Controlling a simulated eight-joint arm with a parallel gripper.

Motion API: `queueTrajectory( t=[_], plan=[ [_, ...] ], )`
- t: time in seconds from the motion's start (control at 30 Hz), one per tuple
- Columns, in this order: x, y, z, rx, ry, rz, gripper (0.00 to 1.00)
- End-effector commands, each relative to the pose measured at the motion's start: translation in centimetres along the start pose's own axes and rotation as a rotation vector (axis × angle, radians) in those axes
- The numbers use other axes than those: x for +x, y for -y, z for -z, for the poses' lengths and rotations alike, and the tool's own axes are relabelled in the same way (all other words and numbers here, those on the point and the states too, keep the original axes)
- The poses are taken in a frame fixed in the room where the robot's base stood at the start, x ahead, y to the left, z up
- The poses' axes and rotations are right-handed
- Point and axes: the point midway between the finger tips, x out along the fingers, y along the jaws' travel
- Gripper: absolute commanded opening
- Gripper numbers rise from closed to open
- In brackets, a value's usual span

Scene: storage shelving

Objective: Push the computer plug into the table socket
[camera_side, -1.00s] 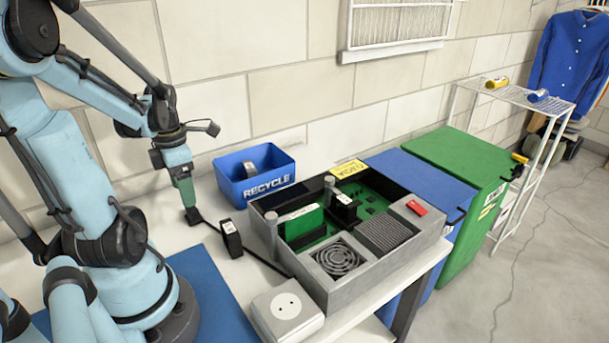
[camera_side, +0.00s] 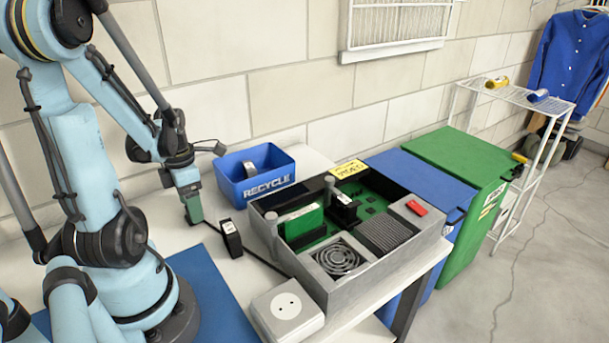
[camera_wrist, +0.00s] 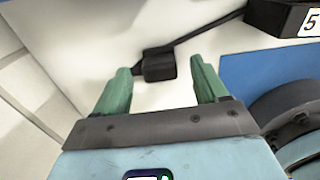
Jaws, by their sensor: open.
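The computer plug (camera_wrist: 159,64) is a small black block lying on the white table, with a black cable running from it. In the wrist view it lies between the tips of the two green fingers of my gripper (camera_wrist: 160,66), with a gap on each side. My gripper (camera_side: 194,216) is open and points down at the table in the side view, where its fingers hide the plug. The table socket (camera_side: 287,307) is a white box with a round two-hole face, at the table's front edge.
A black box marked 5 (camera_side: 230,240) stands right of my gripper, on the cable. The grey open computer case (camera_side: 385,265) fills the table's right side. A blue recycle bin (camera_side: 262,190) stands behind. A blue mat (camera_side: 205,275) lies in front.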

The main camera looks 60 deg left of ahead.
Motion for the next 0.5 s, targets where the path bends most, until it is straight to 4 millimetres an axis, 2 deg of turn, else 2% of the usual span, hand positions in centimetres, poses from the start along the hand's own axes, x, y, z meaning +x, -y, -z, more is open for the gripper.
queueTrajectory(
  t=[0.2, 0.5],
  plan=[
    [1.6, -0.1, 0.0, -0.001, -0.001, -0.002, 0.72],
    [2.0, 0.0, 0.1, -0.002, -0.002, -0.003, 0.72]
  ],
)
